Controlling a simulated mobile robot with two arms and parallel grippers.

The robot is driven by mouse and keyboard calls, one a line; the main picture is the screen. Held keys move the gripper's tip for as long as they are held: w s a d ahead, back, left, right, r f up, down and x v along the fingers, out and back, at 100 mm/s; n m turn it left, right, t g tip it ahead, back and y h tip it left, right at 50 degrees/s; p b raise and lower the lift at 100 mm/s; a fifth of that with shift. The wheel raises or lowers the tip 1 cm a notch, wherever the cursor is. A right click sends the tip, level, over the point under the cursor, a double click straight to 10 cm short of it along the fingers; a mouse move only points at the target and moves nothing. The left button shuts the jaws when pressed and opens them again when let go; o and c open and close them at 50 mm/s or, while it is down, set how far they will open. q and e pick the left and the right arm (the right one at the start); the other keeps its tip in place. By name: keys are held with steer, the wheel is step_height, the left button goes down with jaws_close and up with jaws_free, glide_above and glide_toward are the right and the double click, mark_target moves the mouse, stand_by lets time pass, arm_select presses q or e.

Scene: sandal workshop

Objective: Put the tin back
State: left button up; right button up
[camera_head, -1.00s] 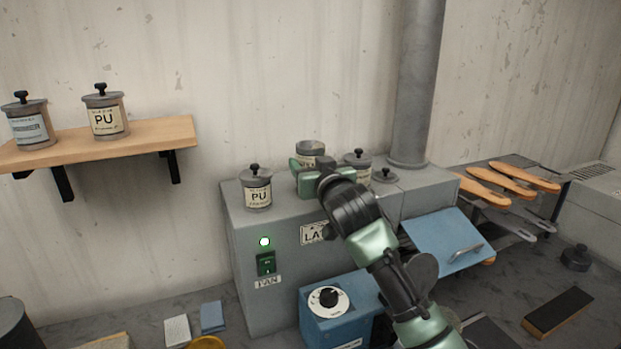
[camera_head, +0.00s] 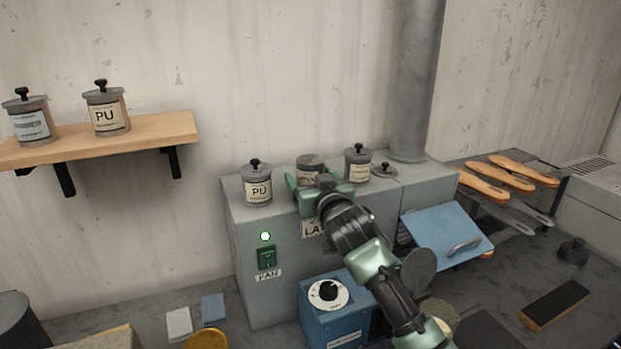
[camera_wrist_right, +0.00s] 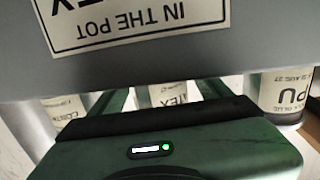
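The tin (camera_head: 311,163), grey with a pale label, is on or just above the grey cabinet top, between two other tins. It has no knobbed lid like the others. In the right wrist view its label (camera_wrist_right: 168,94) reads "...TEX", upside down. My right gripper (camera_head: 308,183) comes from the front with one finger on each side of it and appears closed on it. The fingers hide the tin's base, so I cannot tell whether it touches the top. A loose lid (camera_head: 384,170) lies to the right. My left gripper is not in view.
A lidded PU tin (camera_head: 257,190) stands close on the left and another lidded tin (camera_head: 358,168) on the right. The grey cabinet (camera_head: 240,220) has a duct pipe (camera_head: 414,90) behind. A wooden shelf (camera_head: 150,138) holds two lidded tins at left.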

steer(key=shift+r, duration=0.25)
steer(key=shift+s+f, duration=0.15)
steer(key=shift+s, duration=0.15)
steer(key=b+v, duration=0.3)
steer(key=v, duration=0.8)
steer(key=shift+s+d, duration=0.15)
steer(key=shift+s, duration=0.05)
